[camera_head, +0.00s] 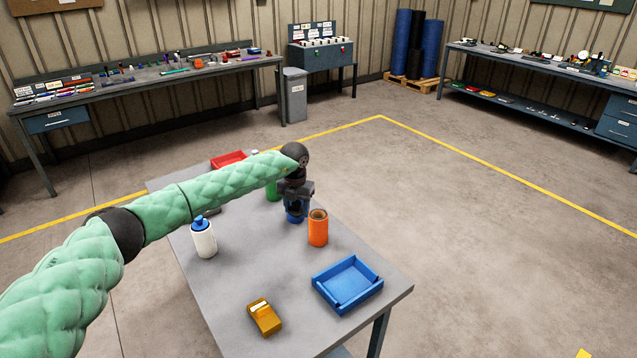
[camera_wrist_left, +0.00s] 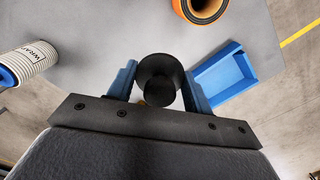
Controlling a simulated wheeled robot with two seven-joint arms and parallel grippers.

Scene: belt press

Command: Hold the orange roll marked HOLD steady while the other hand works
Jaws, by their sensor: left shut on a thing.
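The orange roll (camera_head: 318,228) stands upright on the grey table, its hollow top facing up; no HOLD mark shows on it. Part of it is at the top edge of the left wrist view (camera_wrist_left: 203,9). My left gripper (camera_head: 296,211) is just behind and left of the roll in the head view, apart from it. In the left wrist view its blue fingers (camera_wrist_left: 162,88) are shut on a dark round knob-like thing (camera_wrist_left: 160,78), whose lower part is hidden. My right gripper is not in view.
A green item (camera_head: 272,191) and a red tray (camera_head: 228,160) lie behind my arm. Bare tabletop shows between bottle and blue tray.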

